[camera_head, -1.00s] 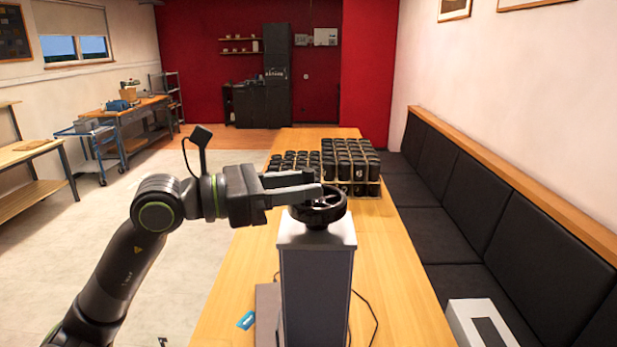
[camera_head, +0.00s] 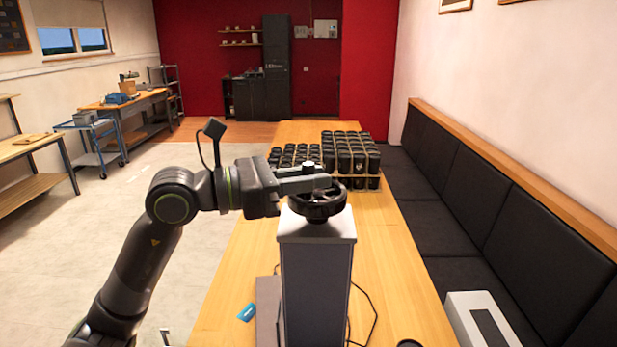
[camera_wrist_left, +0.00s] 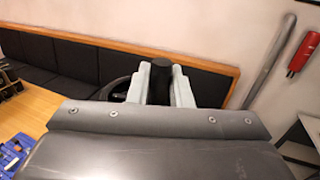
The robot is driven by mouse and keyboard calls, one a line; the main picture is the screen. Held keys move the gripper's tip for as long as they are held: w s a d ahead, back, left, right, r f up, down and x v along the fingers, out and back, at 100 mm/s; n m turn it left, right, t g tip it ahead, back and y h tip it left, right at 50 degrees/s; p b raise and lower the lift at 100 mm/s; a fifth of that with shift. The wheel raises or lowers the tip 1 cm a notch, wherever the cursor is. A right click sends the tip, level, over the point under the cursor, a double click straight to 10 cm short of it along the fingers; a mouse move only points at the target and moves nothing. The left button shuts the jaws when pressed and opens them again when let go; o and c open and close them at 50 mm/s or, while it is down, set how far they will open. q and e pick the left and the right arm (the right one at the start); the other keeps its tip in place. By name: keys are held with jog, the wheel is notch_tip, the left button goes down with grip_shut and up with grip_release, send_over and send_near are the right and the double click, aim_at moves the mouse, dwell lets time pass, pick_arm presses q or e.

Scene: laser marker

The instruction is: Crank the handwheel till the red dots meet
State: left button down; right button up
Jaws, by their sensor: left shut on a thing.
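The black handwheel (camera_head: 318,208) lies flat on top of a grey column (camera_head: 316,270) with a pale top, in the middle of the head view. My left gripper (camera_head: 322,180) reaches in from the left, over the wheel's far side. In the left wrist view its two pale fingers (camera_wrist_left: 163,84) are shut on the wheel's black crank handle (camera_wrist_left: 179,84), which stands between them. Part of the wheel rim (camera_wrist_left: 113,88) shows left of the fingers. I see no red dots in either view. My right gripper is not in view.
The column stands on a long wooden table (camera_head: 235,285). Crates of black cylinders (camera_head: 350,160) sit behind the wheel. A blue card (camera_head: 246,313) and a cable (camera_head: 372,310) lie near the column's base. A black bench (camera_head: 480,230) runs along the right wall.

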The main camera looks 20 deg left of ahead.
pick_arm(q)
jog(key=shift+s+d+n+t+y, duration=0.1)
jog(key=shift+d+n+t+y, duration=0.1)
jog(key=shift+n+t+y, duration=0.4)
jog(key=shift+d+f+n+t+y+b, duration=0.1)
jog(key=shift+d+n+t+y+b, duration=0.1)
jog(key=shift+n+t+y+b, duration=0.5)
jog(key=n+t+y+b, duration=0.2)
jog(key=shift+d+y, duration=0.25)
jog(key=shift+y, duration=0.05)
jog(key=shift+n+t+y, duration=0.3)
jog(key=shift+t+y, duration=0.1)
jog(key=c, duration=1.4)
grip_release()
jog(key=shift+o, duration=0.2)
